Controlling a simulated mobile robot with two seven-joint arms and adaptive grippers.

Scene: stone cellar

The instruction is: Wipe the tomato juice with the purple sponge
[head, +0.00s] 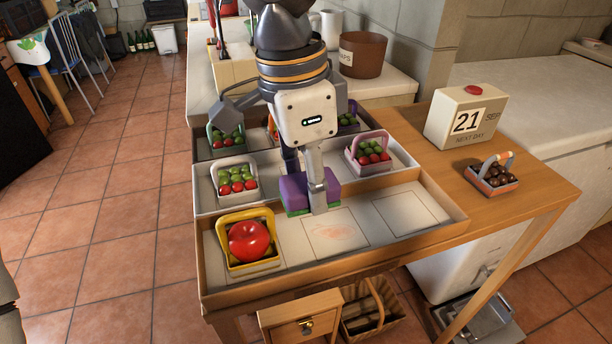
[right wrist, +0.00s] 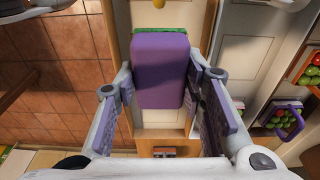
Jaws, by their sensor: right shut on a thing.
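The purple sponge (head: 294,190) with a green underside is held in my right gripper (head: 308,186), near the back edge of the front tray row. In the right wrist view the sponge (right wrist: 160,70) lies between the two fingers. The tomato juice (head: 335,234) is a faint reddish smear on the middle square of the front row, just in front of and to the right of the sponge. The sponge appears apart from the smear; its exact height above the tray is unclear. My left gripper is not seen.
The wooden tray (head: 330,273) has raised rims and dividers. A yellow basket with a red tomato (head: 249,240) stands left of the smear. Small fruit baskets (head: 237,181) (head: 369,152) stand in the rows behind. The front row's right square (head: 403,216) is empty. A calendar block (head: 466,118) stands right.

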